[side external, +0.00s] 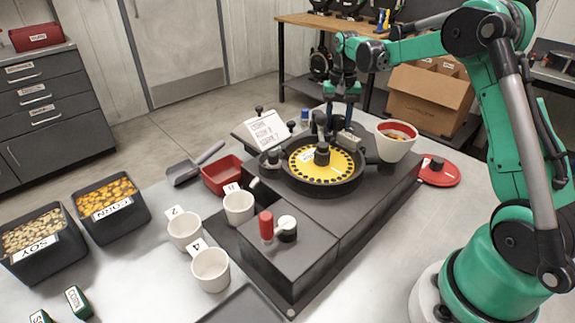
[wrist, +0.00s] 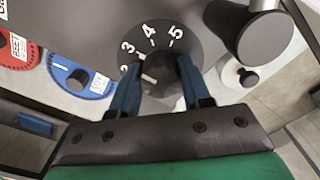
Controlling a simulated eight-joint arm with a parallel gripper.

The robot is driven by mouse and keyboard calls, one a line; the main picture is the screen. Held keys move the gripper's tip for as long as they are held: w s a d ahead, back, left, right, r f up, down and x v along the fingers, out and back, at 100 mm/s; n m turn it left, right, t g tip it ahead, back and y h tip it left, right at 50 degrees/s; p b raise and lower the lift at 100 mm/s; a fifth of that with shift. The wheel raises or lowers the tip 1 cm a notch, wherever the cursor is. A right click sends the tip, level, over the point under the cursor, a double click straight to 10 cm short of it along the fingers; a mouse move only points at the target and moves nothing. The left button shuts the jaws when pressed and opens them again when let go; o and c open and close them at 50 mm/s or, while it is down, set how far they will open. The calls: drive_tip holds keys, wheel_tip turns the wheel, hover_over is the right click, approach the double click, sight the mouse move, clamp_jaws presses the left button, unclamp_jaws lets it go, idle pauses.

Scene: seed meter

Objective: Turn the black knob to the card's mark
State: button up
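The black knob (wrist: 165,72) sits on a black dial with white numerals (wrist: 150,34); 2, 3, 4 and 5 show in the wrist view. A white line near the knob's left side points toward the low numerals, around 2 to 3. My gripper (wrist: 161,72) has its blue fingers on both sides of the knob, with no clear gap, and seems shut on it. In the side view my gripper (side external: 342,100) is above the back of the seed meter (side external: 345,210), and the knob is hidden. A white card (side external: 263,132) stands behind the meter; its small lettering is hard to read.
The yellow seed plate (side external: 305,165) and white hopper (side external: 396,142) stand near my gripper. A blue dial (wrist: 78,75), a red dial (wrist: 15,48) and a black cylinder (wrist: 245,30) flank the knob. White cups (side external: 211,270), a red tray (side external: 223,174) and seed bins (side external: 108,208) lie left.

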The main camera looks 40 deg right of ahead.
clamp_jaws()
drive_tip(key=n, duration=0.4)
drive_tip(key=shift+n, duration=2)
drive_tip(key=o, duration=0.7)
unclamp_jaws()
drive_tip(key=shift+d, duration=0.1)
